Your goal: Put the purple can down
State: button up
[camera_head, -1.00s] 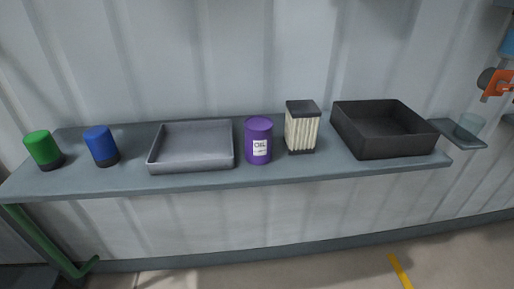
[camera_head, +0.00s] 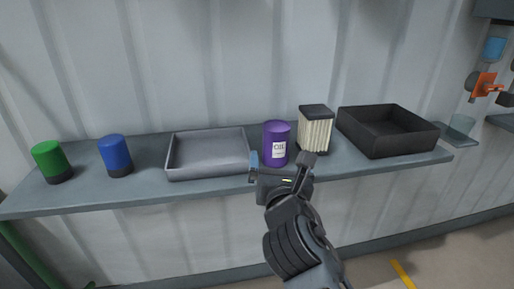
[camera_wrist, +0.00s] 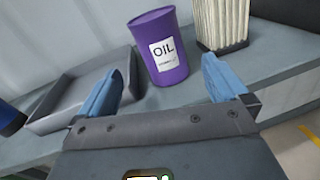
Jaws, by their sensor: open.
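The purple can (camera_head: 276,143) with a white "OIL" label stands upright on the grey shelf (camera_head: 210,193), between the shallow grey tray and the pleated filter. In the wrist view the purple can (camera_wrist: 160,48) stands beyond and between the two blue fingertips. My gripper (camera_head: 281,162) is in front of the can at the shelf's front edge, with its jaws open. In the wrist view my gripper (camera_wrist: 163,82) is empty, and the can appears apart from the fingers.
The shallow grey tray (camera_head: 208,173) is left of the can. A pleated filter (camera_head: 315,130) stands close on its right, then a deep black tray (camera_head: 385,147). A blue can (camera_head: 115,153) and a green can (camera_head: 50,160) stand at the left end.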

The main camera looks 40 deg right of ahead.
aim_at(279, 144)
jog(key=shift+w+d+r+n+h, duration=0.3)
jog(key=shift+w+d+r, duration=0.25)
jog(key=shift+d, duration=0.2)
jog(key=shift+w+d+r, duration=0.15)
jog(key=shift+r, duration=0.1)
jog(key=shift+w+d+r+g+h, duration=0.1)
jog(key=shift+w+d+g+h, duration=0.15)
jog(key=shift+g+h, duration=0.05)
jog(key=x, duration=0.7)
jog(key=shift+w+r+p, duration=0.1)
jog(key=shift+w+p, duration=0.15)
jog(key=shift+p, duration=0.05)
jog(key=shift+c, duration=0.2)
jog(key=shift+r, duration=0.1)
jog(key=c, duration=1.4)
